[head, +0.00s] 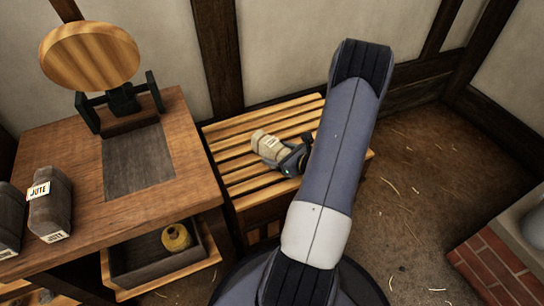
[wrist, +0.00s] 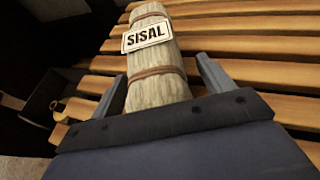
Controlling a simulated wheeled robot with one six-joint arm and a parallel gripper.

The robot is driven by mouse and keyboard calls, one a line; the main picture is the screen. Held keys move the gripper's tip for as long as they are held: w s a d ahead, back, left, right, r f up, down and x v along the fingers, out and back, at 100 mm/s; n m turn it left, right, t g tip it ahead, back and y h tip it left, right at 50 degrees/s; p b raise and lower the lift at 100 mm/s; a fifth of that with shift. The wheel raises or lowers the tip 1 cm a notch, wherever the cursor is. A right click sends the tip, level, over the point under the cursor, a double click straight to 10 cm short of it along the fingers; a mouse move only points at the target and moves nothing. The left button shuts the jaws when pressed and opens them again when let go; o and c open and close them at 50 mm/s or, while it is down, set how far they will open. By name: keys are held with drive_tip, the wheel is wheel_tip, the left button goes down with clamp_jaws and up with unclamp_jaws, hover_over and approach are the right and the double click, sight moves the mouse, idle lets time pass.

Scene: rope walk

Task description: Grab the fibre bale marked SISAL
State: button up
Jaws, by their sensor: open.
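The fibre bale marked SISAL (wrist: 155,88) is pale, tied with brown bands, and lies on a slatted wooden bench (head: 228,164). Its label faces up in the wrist view. It also shows in the head view (head: 265,143), at the left of my gripper. My gripper (wrist: 162,80) is open, with one finger on each side of the bale's near part. I cannot tell whether either finger touches it. In the head view my arm hides the bench's right part, and the gripper (head: 283,158) is partly hidden too.
A wooden workbench (head: 90,212) stands at left, with a dark bale marked JUTE (head: 52,218) and another dark bale beside it. A round wooden disc (head: 90,57) stands at its back. An open drawer (head: 155,278) holds a yellow object (head: 177,238). Brickwork (head: 492,268) is at lower right.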

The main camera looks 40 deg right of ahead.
drive_tip(key=shift+w+a+f, duration=0.1)
drive_tip(key=shift+w+f, duration=0.1)
drive_tip(key=shift+w, duration=0.25)
drive_tip(key=c, duration=1.2)
